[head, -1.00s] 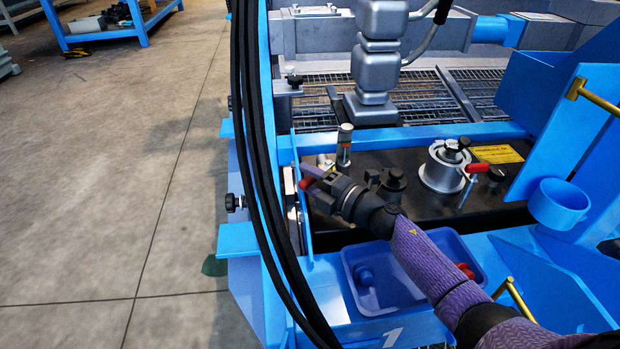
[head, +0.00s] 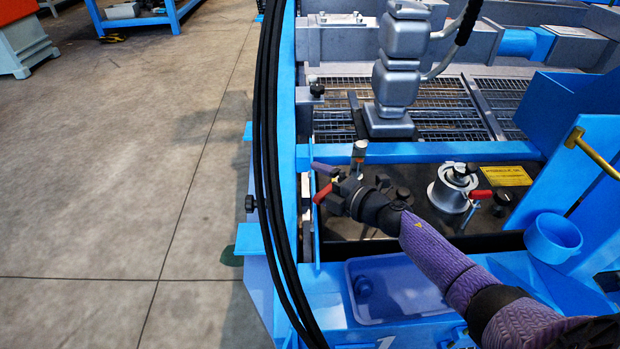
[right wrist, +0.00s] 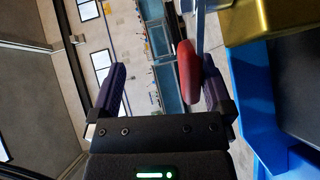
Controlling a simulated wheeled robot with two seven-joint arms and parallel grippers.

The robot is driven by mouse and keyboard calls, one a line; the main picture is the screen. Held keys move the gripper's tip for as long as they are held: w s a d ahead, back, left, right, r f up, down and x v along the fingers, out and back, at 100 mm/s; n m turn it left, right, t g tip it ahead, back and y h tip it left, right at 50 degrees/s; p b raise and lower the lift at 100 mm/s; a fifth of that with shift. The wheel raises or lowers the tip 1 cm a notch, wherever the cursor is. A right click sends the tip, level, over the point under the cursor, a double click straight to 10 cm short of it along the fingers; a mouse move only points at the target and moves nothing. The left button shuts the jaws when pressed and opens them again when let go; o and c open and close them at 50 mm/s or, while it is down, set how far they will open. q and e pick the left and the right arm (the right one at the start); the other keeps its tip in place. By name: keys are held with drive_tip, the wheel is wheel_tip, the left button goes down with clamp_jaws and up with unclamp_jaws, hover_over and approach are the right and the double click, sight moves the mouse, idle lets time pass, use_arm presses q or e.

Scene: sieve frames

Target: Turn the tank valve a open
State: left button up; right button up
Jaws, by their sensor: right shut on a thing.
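A red valve handle (head: 322,194) shows at the left end of the black tank top (head: 460,236). My right gripper (head: 324,178) reaches it from the right and is shut on it; one purple finger shows above the handle. In the right wrist view the red handle (right wrist: 187,72) lies between the fingers of my right gripper (right wrist: 163,70), close to the right-hand finger. The valve body under the handle is hidden by the gripper. A second red lever (head: 480,194) sits farther right, beside a silver filler neck (head: 452,190). My left gripper is not in view.
Black cables (head: 268,150) hang at the left of the blue frame. A blue tray (head: 352,300) lies in front of the tank, below my right arm. A blue cup (head: 553,238) and a brass bar (head: 612,165) stand at the right. Open floor lies left.

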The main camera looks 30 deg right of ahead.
drive_tip(key=shift+s+d+r, duration=0.1)
drive_tip(key=shift+r, duration=0.8)
drive_tip(key=shift+s, duration=0.2)
drive_tip(key=f+p+v, duration=0.2)
drive_tip(key=v, duration=0.9)
drive_tip(key=shift+s+f+p, duration=0.25)
drive_tip(key=shift+f+p, duration=0.05)
drive_tip(key=shift+p, duration=0.1)
